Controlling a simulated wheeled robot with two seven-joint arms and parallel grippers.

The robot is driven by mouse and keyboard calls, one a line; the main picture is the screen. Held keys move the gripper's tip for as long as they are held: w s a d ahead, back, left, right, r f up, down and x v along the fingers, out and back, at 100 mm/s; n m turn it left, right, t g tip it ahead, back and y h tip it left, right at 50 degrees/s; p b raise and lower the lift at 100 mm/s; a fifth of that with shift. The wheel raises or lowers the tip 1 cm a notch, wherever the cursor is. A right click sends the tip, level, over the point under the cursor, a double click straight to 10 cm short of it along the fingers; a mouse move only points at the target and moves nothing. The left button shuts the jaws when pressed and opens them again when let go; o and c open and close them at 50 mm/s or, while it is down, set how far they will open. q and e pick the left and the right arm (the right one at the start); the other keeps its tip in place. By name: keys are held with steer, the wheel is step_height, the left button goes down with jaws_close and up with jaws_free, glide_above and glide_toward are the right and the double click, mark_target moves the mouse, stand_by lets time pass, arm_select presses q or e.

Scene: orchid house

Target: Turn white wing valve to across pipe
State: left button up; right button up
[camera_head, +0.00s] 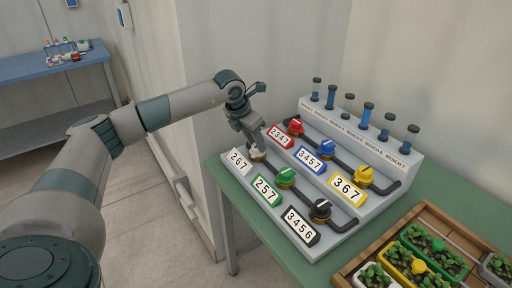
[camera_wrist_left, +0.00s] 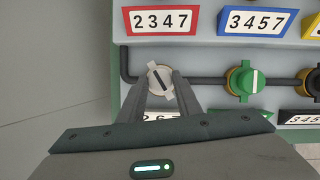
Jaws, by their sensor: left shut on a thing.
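The white wing valve (camera_wrist_left: 160,82) sits at the left end of the lower dark pipe (camera_wrist_left: 203,81) in the left wrist view. The dark line on its wing slants from upper left to lower right, at an angle to the level pipe. My left gripper (camera_wrist_left: 162,76) is shut on the valve, one finger on each side. In the head view, my left gripper (camera_head: 256,149) comes down over the white valve (camera_head: 258,156) and partly hides it, above the white-framed 267 label (camera_head: 239,161). My right gripper is not in view.
Red (camera_head: 295,127), green (camera_head: 286,178), black (camera_head: 320,210) and yellow (camera_head: 363,175) valves share the grey panel. Blue-and-black gauges stand along its back. A wooden plant tray (camera_head: 345,273) lies at the lower right. A wall corner (camera_head: 193,130) is close left of the green table (camera_head: 214,167).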

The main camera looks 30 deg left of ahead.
arm_select(q)
steer(key=m+h+b, duration=0.1)
steer(key=m, duration=0.1)
steer(key=shift+w+a+m, duration=0.1)
steer(key=shift+a+m, duration=0.05)
steer(key=shift+m, duration=0.25)
steer(key=shift+a+m+g+h+b, duration=0.1)
steer(key=shift+m+g+h+b, duration=0.3)
steer(key=shift+m, duration=1.3)
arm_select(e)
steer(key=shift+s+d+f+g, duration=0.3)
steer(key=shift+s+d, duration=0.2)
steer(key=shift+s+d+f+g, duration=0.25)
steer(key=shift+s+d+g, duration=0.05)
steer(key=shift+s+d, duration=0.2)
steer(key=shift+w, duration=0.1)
arm_select(q)
steer(key=o, duration=1)
steer(key=shift+a+r, duration=0.2)
steer(key=shift+r, duration=0.5)
steer(key=shift+b+v, duration=0.65)
steer(key=shift+v, duration=7.4)
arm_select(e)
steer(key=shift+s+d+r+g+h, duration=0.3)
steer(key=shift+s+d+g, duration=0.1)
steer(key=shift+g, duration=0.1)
